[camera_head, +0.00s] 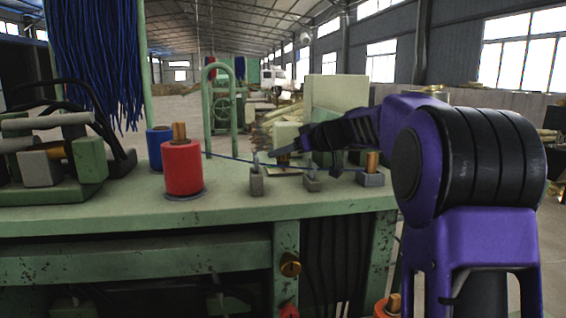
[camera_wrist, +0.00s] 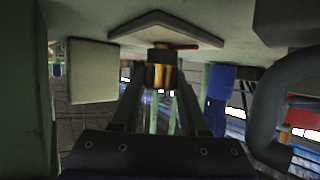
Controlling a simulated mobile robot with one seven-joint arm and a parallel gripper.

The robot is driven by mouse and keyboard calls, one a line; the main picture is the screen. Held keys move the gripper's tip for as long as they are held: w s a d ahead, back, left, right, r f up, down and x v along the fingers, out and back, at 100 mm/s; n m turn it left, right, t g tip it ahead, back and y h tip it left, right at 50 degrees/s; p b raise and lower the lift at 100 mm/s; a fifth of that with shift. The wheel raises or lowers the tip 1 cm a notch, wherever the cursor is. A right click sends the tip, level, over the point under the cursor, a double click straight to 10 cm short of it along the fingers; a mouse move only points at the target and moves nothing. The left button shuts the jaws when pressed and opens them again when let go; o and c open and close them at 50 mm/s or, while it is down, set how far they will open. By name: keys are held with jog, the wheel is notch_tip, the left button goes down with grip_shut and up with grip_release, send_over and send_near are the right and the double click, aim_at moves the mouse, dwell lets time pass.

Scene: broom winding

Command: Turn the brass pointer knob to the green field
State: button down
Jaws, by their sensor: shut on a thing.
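The brass pointer knob (camera_wrist: 160,77) stands at a flat plate (camera_wrist: 165,27) in the wrist view. It shows only as a small brass patch (camera_head: 283,158) beneath my gripper in the head view. My gripper (camera_wrist: 160,70) is shut on the knob, with a finger on each side of it. In the head view my gripper (camera_head: 284,149) reaches in from the right, low over the bench top. I cannot make out a green field or which way the pointer faces.
A red spool (camera_head: 183,168) and a blue spool (camera_head: 159,147) stand left on the green bench (camera_head: 130,210). A green hooped tube (camera_head: 207,110) rises behind. Small grey blocks (camera_head: 257,183) stand close before my gripper, and a blue cord (camera_head: 232,158) runs near it.

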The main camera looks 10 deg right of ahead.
jog(key=shift+f+m+t+h+b, duration=0.25)
jog(key=shift+m+t+h+b, duration=0.15)
jog(key=shift+m+h+b, duration=0.25)
jog(key=shift+r, duration=0.2)
jog(key=shift+c, duration=2.2)
grip_release()
jog(key=b+v, duration=0.2)
jog(key=v, duration=1.5)
jog(key=shift+s, duration=0.3)
